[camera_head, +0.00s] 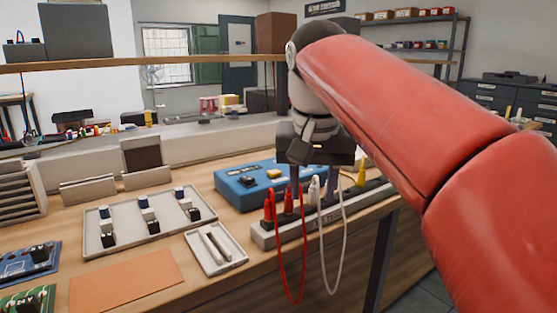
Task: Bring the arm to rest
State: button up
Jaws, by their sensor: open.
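My red arm comes in from the right of the head view and reaches over the workbench (205,277). My gripper (314,190) hangs from its end and points down, with its two dark fingers apart. The fingers are over or just behind a grey rack (262,240) that holds several plugs and leads. A white plug (314,190) shows between the fingers; I cannot tell whether they touch it. The fingertips are partly lost among the plugs.
Red leads (279,262) and a white lead (343,245) loop over the bench's front edge. A blue box (236,186) stands behind the rack. A tray of small parts (125,247), a small tray (220,262) and an orange mat (120,281) lie to the left.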

jog(key=s+d+f+t, duration=0.1)
jog(key=s+d+f, duration=0.2)
jog(key=s+f, duration=0.2)
jog(key=s+d+f+t, duration=0.1)
jog(key=s+d+f, duration=0.2)
jog(key=f, duration=0.7)
jog(key=s+d+f+n, duration=0.1)
jog(key=s+d+f, duration=0.2)
jog(key=s+f, duration=0.4)
jog(key=shift+s+d+f+t, duration=0.2)
jog(key=shift+d+f+t, duration=0.2)
